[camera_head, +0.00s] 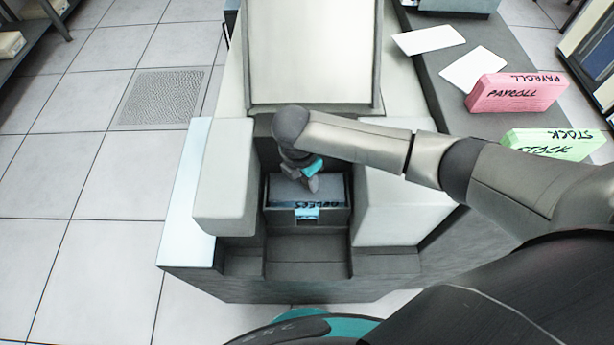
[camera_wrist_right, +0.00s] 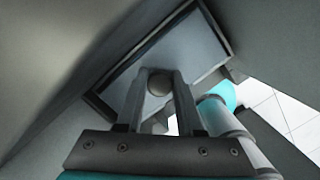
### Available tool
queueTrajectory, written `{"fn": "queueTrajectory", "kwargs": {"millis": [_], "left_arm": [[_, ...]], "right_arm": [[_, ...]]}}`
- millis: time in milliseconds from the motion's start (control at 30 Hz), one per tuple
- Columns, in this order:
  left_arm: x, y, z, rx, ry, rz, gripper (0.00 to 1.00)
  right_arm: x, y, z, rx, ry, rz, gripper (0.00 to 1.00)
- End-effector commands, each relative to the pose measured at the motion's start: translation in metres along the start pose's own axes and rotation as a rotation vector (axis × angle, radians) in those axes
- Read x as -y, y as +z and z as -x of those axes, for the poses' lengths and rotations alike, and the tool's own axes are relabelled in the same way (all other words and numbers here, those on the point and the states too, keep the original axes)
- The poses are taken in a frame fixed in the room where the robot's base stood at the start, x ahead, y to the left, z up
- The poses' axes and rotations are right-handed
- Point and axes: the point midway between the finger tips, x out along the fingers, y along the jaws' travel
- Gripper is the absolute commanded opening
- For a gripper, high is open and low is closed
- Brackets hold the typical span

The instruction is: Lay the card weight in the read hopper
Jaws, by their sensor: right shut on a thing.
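The card weight is a flat grey plate (camera_head: 281,191) with a dark rim and a round knob. It lies level in the read hopper (camera_head: 307,243), the recess between two pale blocks, directly above the ORDERS card deck (camera_head: 330,203); the head view does not show whether it rests fully on the cards. My right gripper (camera_head: 311,186) points down over the plate. In the right wrist view, the fingers (camera_wrist_right: 158,95) are shut on the knob (camera_wrist_right: 160,84), with the plate (camera_wrist_right: 190,55) beyond. My left gripper is out of view.
A tall pale panel (camera_head: 312,50) stands behind the hopper. On the dark counter at right are a pink PAYROLL deck (camera_head: 515,93), a green STOCK deck (camera_head: 550,144) and two white sheets (camera_head: 429,39). Pale blocks (camera_head: 225,180) flank the hopper closely.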

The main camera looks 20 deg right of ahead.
Motion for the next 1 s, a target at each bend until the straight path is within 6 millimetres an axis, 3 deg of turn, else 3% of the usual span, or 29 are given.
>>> {"fn": "queueTrajectory", "kwargs": {"millis": [567, 867, 900, 1000], "left_arm": [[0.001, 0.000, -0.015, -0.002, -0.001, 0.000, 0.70], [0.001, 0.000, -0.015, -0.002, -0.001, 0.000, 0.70], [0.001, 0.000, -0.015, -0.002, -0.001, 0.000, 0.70], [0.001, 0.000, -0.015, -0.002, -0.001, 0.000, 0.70]], "right_arm": [[-0.001, -0.004, -0.024, 0.000, 0.002, 0.000, 0.00], [-0.001, -0.004, -0.025, 0.000, 0.002, 0.000, 0.00], [-0.001, -0.004, -0.025, 0.000, 0.002, 0.000, 0.38], [-0.001, -0.004, -0.025, 0.000, 0.002, 0.000, 0.50]]}}
